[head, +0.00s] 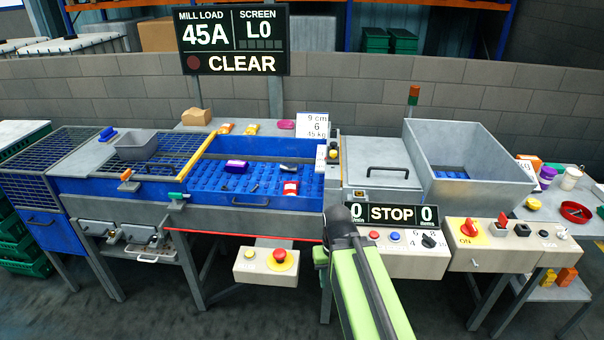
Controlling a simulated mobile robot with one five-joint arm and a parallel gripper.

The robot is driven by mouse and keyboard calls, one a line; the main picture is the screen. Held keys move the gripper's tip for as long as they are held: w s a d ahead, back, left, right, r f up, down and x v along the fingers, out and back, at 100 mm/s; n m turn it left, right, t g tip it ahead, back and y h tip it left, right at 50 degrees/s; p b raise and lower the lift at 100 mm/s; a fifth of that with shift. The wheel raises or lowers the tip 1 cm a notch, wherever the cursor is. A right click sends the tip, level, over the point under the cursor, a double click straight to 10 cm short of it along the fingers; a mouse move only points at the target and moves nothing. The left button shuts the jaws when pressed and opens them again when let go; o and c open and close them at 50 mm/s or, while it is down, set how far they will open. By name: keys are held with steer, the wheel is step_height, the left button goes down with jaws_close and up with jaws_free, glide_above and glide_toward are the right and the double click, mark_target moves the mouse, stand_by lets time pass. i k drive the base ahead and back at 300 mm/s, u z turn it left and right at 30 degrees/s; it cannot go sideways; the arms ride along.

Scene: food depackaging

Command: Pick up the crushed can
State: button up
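A small red can with a pale band (291,188) is on the blue ribbed belt (215,179), toward its right end. It looks short, but its dents are too small to make out. A dark grey flattish item (289,167) lies just behind it, and I cannot tell what it is. My green and black arm rises from the bottom edge, right of centre, in front of the machine and apart from the can. I cannot make out my gripper's fingers.
A purple pack (236,166) and small dark scraps share the belt. A yellow bar (198,155) crosses its left side. A grey hopper (468,165) stands right, control boxes with a red button (279,254) in front. A grey tub (135,145) sits left.

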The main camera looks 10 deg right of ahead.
mark_target(286, 166)
steer(key=z, duration=0.5)
steer(key=k, duration=0.1)
steer(key=u, duration=2.85)
steer(key=i, duration=1.45)
steer(key=z, duration=2.2)
steer(key=i, duration=0.95)
steer(key=u, duration=0.05)
